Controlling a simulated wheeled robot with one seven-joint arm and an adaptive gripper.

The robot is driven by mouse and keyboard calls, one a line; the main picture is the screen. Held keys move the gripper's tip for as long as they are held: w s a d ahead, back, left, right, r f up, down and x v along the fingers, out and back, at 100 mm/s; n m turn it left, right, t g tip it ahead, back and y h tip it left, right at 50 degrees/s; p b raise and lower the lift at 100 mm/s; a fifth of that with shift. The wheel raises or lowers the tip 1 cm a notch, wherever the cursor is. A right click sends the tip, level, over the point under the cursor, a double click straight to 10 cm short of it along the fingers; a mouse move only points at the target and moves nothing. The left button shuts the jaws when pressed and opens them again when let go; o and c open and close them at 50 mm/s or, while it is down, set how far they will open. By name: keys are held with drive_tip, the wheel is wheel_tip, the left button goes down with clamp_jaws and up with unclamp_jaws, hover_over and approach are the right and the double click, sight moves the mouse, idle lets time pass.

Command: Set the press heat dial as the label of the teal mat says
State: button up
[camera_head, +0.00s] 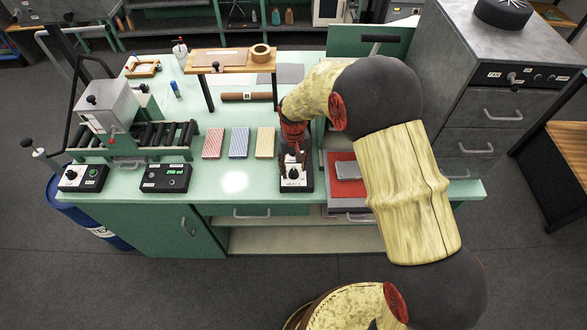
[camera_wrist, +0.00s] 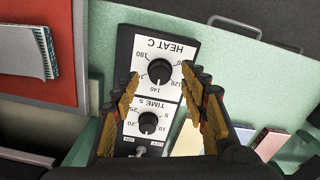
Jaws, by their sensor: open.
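My gripper (camera_wrist: 161,76) is open, with one finger on each side of the black heat dial (camera_wrist: 159,71); I cannot tell whether they touch it. The dial sits under the "HEAT C" label on the control box (camera_head: 296,186), with numbers such as 120, 140, 160 and 180 around it. Its pointer is too small to read surely. In the head view my gripper (camera_head: 292,152) is over this box and hides part of it. A pale pad with a bluish striped edge (camera_wrist: 38,48) lies on a red surface; I cannot tell if it is the teal mat. No mat label is readable.
A "TIME S" dial (camera_wrist: 148,122) and a small switch (camera_wrist: 141,151) sit close by on the same box. Red (camera_head: 213,143), blue (camera_head: 238,143) and yellow (camera_head: 265,143) striped mats lie to the left. A red press bed (camera_head: 338,158) is close to the right.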

sight(294, 171)
wheel_tip(294, 171, up, 10)
drive_tip(key=shift+r, duration=0.2)
idle(0.6)
